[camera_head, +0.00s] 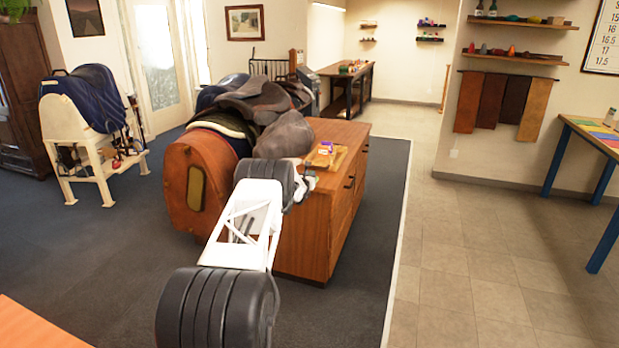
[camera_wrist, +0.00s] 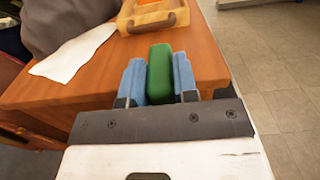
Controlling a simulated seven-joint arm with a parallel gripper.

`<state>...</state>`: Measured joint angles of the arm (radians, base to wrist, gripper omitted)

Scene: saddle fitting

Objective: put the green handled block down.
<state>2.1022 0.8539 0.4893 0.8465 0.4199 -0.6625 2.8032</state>
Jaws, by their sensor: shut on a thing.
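The green handled block (camera_wrist: 160,72) is between the two blue fingers of my gripper (camera_wrist: 159,82) in the wrist view. My gripper is shut on it. The block appears over the near end of the wooden cabinet top (camera_wrist: 205,60); I cannot tell whether it touches the top. Only its green part shows, and no handle can be made out.
A small wooden tray (camera_wrist: 150,18) with things in it stands farther along the cabinet top. Bare wood shows right of the block, up to the cabinet's edge.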

